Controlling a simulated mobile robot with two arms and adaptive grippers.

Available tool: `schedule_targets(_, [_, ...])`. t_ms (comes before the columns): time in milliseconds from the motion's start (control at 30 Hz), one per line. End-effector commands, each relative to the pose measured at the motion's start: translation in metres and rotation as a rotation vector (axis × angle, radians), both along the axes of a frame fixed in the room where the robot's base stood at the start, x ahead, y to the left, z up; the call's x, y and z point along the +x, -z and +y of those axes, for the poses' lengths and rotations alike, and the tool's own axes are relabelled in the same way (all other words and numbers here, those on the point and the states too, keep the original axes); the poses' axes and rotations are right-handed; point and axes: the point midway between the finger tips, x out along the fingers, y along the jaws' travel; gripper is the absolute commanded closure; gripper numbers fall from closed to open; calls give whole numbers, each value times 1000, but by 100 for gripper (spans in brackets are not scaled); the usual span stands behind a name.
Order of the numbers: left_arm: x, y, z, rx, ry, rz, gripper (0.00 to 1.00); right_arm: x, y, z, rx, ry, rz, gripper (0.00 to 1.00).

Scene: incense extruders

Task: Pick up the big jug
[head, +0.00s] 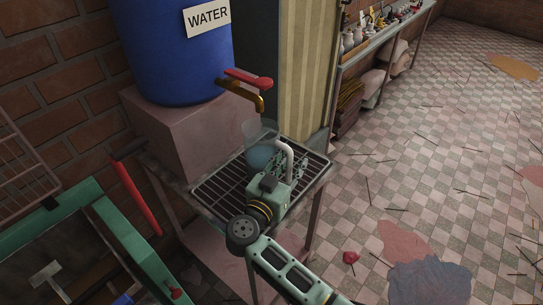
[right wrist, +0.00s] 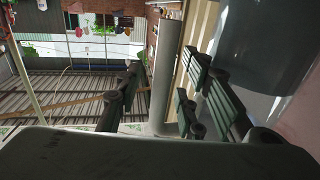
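The big jug (head: 261,132) is a clear vessel with a pale handle. It stands upright on the black wire rack under the tap, with something bluish showing in its lower part. My right gripper (head: 289,168) is at the jug's handle side, partly hiding the handle and lower body. In the right wrist view, the grey upright handle (right wrist: 165,75) stands between the spread fingers of my right gripper (right wrist: 160,105). A gap shows on the left finger's side; contact on the right is unclear. My left gripper is not in view.
A blue water barrel (head: 170,50) with a red-handled tap (head: 248,85) stands on a pink block (head: 175,135) behind the jug. The wire rack (head: 222,190) lies on a small table. A green-framed box (head: 130,245) is at lower left.

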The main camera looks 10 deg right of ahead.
Motion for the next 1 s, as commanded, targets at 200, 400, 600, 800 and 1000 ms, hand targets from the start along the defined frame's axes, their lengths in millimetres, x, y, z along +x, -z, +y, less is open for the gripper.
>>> schedule_targets(200, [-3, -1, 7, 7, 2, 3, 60, 0, -1, 1, 1, -2, 0, 75])
schedule_targets(400, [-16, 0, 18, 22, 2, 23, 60, 0, -1, 1, 0, -1, 0, 92])
schedule_targets(600, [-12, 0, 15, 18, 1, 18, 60, 0, 0, 1, 1, -1, 1, 100])
schedule_targets(800, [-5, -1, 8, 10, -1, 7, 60, 0, 0, 1, 1, -2, 1, 100])
schedule_targets(1000, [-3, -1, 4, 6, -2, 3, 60, 0, 0, 1, 1, -1, 1, 100])
